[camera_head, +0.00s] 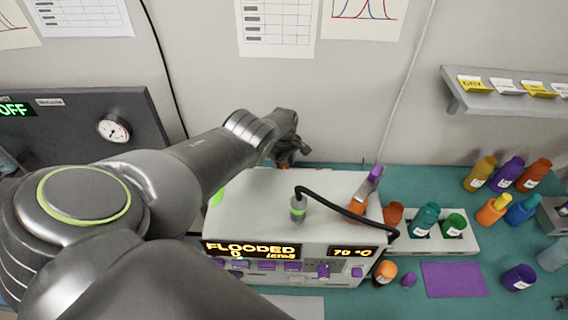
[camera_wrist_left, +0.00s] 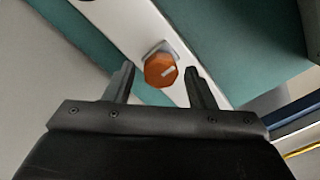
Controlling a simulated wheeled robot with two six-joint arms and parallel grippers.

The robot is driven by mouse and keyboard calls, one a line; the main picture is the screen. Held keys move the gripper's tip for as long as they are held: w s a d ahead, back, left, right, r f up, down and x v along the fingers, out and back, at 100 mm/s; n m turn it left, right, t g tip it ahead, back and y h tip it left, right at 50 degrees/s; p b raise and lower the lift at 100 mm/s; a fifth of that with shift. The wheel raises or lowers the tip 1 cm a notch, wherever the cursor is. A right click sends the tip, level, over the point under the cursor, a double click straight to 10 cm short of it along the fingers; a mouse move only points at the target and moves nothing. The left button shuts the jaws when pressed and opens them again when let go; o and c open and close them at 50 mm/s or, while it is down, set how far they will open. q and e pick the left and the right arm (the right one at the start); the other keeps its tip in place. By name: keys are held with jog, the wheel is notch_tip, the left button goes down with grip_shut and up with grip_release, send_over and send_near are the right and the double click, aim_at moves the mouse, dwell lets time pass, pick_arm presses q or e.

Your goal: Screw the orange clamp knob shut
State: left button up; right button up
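The orange clamp knob (camera_wrist_left: 160,71) shows in the left wrist view, on a small grey mount on a white surface. My left gripper (camera_wrist_left: 160,90) is open, with one finger on each side of the knob in that view. I cannot tell whether the fingers touch it. In the head view my left gripper (camera_head: 290,150) is at the back left of the white machine (camera_head: 260,195), partly hidden by my own arm.
The machine's displays read FLOODED and 70 °C. A black hose (camera_head: 345,210) arches over its top. A rack (camera_head: 462,243) with bottles stands to the right, with several loose bottles beyond. A purple mat (camera_head: 453,280) lies in front. A dark panel with a gauge (camera_head: 113,128) stands left.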

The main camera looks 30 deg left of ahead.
pick_arm(q)
jog(key=c, duration=0.8)
pick_arm(e)
jog(key=shift+w, duration=0.2)
pick_arm(q)
jog(key=shift+m, duration=0.5)
pick_arm(e)
jog(key=shift+a, duration=0.3)
pick_arm(q)
jog(key=m, duration=0.4)
jog(key=shift+m, duration=0.4)
jog(key=m, duration=0.3)
jog(key=shift+m, duration=0.3)
jog(key=m, duration=0.4)
jog(key=shift+b, duration=0.4)
jog(key=shift+m, duration=1.7)
pick_arm(e)
jog(key=shift+d+f, duration=0.2)
jog(key=shift+f, duration=0.35)
jog(key=shift+a, duration=0.1)
